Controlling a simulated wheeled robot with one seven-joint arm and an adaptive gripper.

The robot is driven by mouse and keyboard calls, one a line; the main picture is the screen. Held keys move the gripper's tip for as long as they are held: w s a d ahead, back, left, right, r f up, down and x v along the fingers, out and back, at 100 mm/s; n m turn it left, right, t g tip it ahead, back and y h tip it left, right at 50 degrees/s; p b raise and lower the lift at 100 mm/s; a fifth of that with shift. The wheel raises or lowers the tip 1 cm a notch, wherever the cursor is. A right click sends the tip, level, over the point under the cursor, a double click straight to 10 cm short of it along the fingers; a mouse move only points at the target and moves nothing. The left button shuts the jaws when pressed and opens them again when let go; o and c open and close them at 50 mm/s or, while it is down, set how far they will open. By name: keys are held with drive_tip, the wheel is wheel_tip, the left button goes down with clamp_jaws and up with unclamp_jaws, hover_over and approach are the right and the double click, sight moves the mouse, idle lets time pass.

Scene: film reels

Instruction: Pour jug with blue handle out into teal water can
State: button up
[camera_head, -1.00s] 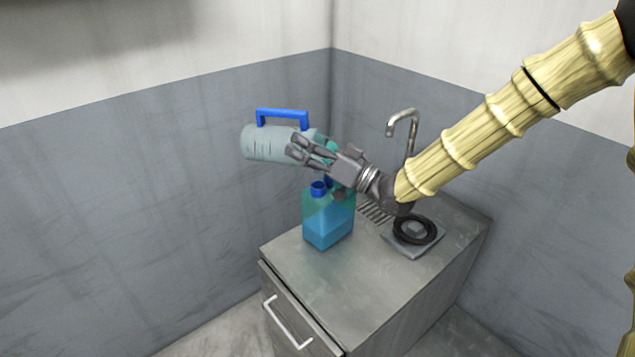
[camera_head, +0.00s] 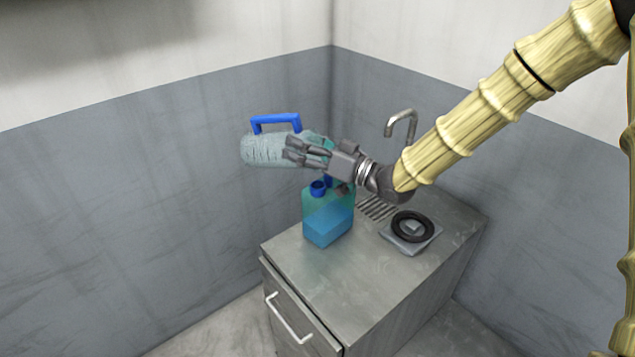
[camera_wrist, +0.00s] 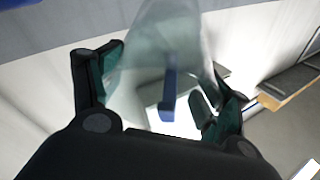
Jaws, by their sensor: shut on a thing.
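The jug (camera_head: 262,149) is pale and translucent, with a blue handle (camera_head: 276,118) on its upper side. It lies almost level in the air, above and left of the teal water can. My gripper (camera_head: 295,152) is shut on the jug's body, its fingers around the right part. The teal water can (camera_head: 328,215) stands upright on the counter, with blue liquid in its lower part and a blue cap or spout (camera_head: 318,187) on top. In the wrist view the clear jug (camera_wrist: 165,40) sits between my fingers. The jug's right end is partly hidden by my gripper.
The metal cabinet top (camera_head: 320,285) carries a drain grate, a curved tap (camera_head: 401,122) at the back and a black ring on a square plate (camera_head: 411,229) to the right. The cabinet front has a handle (camera_head: 288,318). Walls close the corner behind.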

sight(293, 123)
drive_tip(key=shift+w+a+f+n+g+h+p, duration=0.15)
drive_tip(key=shift+a+g+h+p, duration=0.45)
drive_tip(key=shift+p, duration=1)
drive_tip(key=shift+w+a+n+g+h+p, duration=0.15)
drive_tip(key=shift+a+g+h+p, duration=0.1)
drive_tip(key=shift+h+p, duration=1)
drive_tip(key=shift+w+a+f+g+h+p, duration=0.15)
drive_tip(key=shift+a+g+h+p, duration=0.25)
drive_tip(key=shift+p, duration=1.5)
drive_tip(key=shift+w+a+r+n+g+h+p, duration=0.15)
drive_tip(key=shift+r+g+h+p, duration=0.7)
drive_tip(key=shift+p, duration=2.45)
drive_tip(key=shift+a+r+n+g+h+p, duration=0.15)
drive_tip(key=shift+r+h+p, duration=1.25)
drive_tip(key=shift+p, duration=1.9)
